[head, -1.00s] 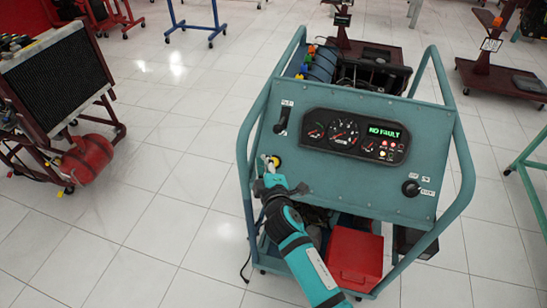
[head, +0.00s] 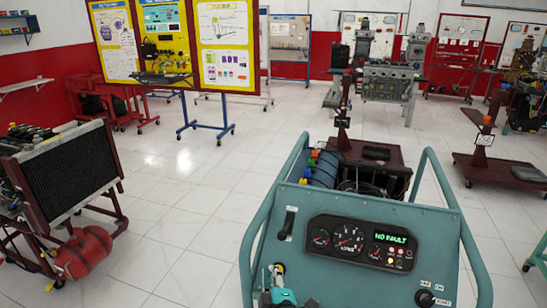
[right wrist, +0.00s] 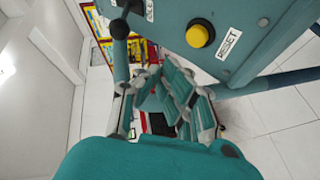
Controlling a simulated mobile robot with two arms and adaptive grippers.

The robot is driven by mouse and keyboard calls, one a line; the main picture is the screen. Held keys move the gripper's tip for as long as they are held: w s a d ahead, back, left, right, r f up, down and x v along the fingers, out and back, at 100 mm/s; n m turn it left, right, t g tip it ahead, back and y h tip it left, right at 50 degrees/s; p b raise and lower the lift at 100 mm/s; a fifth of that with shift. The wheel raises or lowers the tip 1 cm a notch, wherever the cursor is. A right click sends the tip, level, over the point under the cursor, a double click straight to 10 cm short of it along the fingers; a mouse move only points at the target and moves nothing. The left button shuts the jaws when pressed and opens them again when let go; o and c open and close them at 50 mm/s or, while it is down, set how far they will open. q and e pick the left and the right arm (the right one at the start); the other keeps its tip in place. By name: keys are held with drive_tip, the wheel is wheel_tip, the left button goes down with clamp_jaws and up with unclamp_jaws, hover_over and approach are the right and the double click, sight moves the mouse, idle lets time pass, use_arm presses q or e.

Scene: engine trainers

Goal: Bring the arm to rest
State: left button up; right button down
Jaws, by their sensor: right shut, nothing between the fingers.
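The teal engine trainer (head: 350,210) stands at the front right of the head view. Its panel carries gauges and a lit display (head: 391,238) reading NO FAULT. My right gripper (head: 277,284) shows at the bottom edge of the head view, in front of the panel's lower left; most of its arm is out of frame. In the right wrist view the gripper (right wrist: 165,84) is shut and empty. The yellow button (right wrist: 198,36) with a RESET label is above and right of its fingers, apart from them. My left gripper is not in view.
A radiator stand (head: 68,178) with a red tank is at the left. Yellow-framed boards (head: 160,45) and other engine stands (head: 388,82) stand at the back. Tiled floor (head: 185,195) is clear between the radiator stand and the trainer. The trainer's tubular frame (head: 262,235) flanks the panel.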

drive_tip(key=s+d+f+m+g+h, duration=0.25)
drive_tip(key=s+d+f+m, duration=0.2)
drive_tip(key=s+d, duration=0.3)
drive_tip(key=s+d+f+m+g+h, duration=0.1)
drive_tip(key=s+d+f+m+g, duration=0.2)
drive_tip(key=s+d+m, duration=0.4)
drive_tip(key=s+d+r+m+g+y, duration=0.1)
drive_tip(key=s+d+g, duration=0.2)
drive_tip(key=s, duration=0.6)
drive_tip(key=s+d+m+g, duration=0.1)
drive_tip(key=s+d+g, duration=0.25)
drive_tip(key=s, duration=0.65)
wheel_tip(320, 180, down, 27)
drive_tip(key=s+g, duration=0.1)
drive_tip(key=s, duration=0.1)
drive_tip(key=s+d+f+g, duration=0.1)
drive_tip(key=s+d+f, duration=0.1)
drive_tip(key=s+f, duration=1.3)
drive_tip(key=shift+s+d+f+g, duration=0.2)
drive_tip(key=shift+s+g, duration=0.1)
drive_tip(key=shift+s, duration=0.2)
